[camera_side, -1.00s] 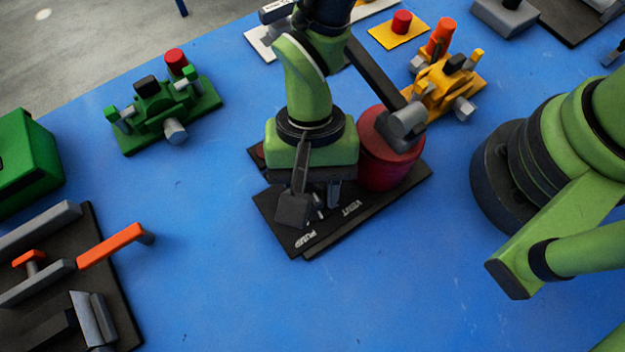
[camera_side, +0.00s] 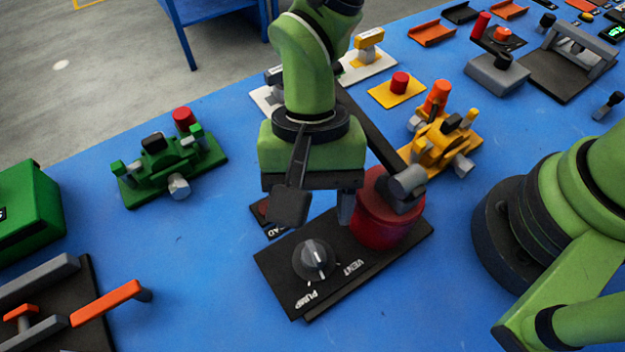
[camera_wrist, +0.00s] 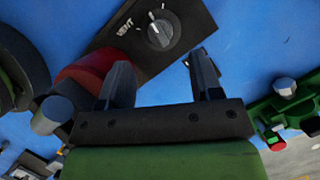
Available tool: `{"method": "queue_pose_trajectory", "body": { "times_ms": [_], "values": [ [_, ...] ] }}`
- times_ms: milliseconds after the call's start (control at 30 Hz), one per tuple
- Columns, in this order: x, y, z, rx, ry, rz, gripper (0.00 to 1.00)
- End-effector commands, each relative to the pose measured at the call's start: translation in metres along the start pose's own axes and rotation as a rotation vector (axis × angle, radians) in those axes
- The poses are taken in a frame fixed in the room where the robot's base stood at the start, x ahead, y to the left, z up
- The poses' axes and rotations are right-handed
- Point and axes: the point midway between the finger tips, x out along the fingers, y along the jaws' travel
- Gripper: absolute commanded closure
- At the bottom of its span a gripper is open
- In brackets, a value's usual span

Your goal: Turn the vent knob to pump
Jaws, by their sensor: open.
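The vent knob (camera_side: 314,258) is dark grey with a white pointer mark and sits on a black panel (camera_side: 285,274). The panel is lettered PUMP at its near end and VENT beside the red cylinder (camera_side: 383,225). In the wrist view the knob (camera_wrist: 162,31) stands uncovered beyond the fingertips, with VENT to its left; I cannot tell surely which label its mark points at. My gripper (camera_wrist: 160,62) is open and empty, its two fingers apart and clear of the knob. In the side view my gripper (camera_side: 320,207) hangs above and behind the knob, one finger partly hidden.
The red cylinder stands close to my gripper's right. A green fixture (camera_side: 165,170) is to the left and a yellow fixture (camera_side: 443,145) to the right behind. A board with orange handles (camera_side: 105,303) lies at near left. The blue table in front of the panel is clear.

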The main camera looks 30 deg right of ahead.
Motion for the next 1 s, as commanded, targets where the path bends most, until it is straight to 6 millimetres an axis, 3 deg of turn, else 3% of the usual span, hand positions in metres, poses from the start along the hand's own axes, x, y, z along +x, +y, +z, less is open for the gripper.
{"method": "queue_pose_trajectory", "body": {
  "times_ms": [200, 567, 667, 800, 900, 1000],
  "values": [
    [-0.026, 0.000, 0.000, 0.000, 0.001, -0.001, 0.41],
    [-0.029, 0.000, 0.001, -0.015, 0.006, 0.004, 0.40],
    [-0.025, 0.003, 0.009, -0.211, 0.073, 0.044, 0.40],
    [-0.021, 0.004, 0.028, -0.740, 0.233, 0.149, 0.40],
    [-0.020, 0.002, 0.038, -1.031, 0.310, 0.206, 0.40],
    [-0.016, 0.000, 0.041, -1.164, 0.343, 0.233, 0.40]
  ]
}}
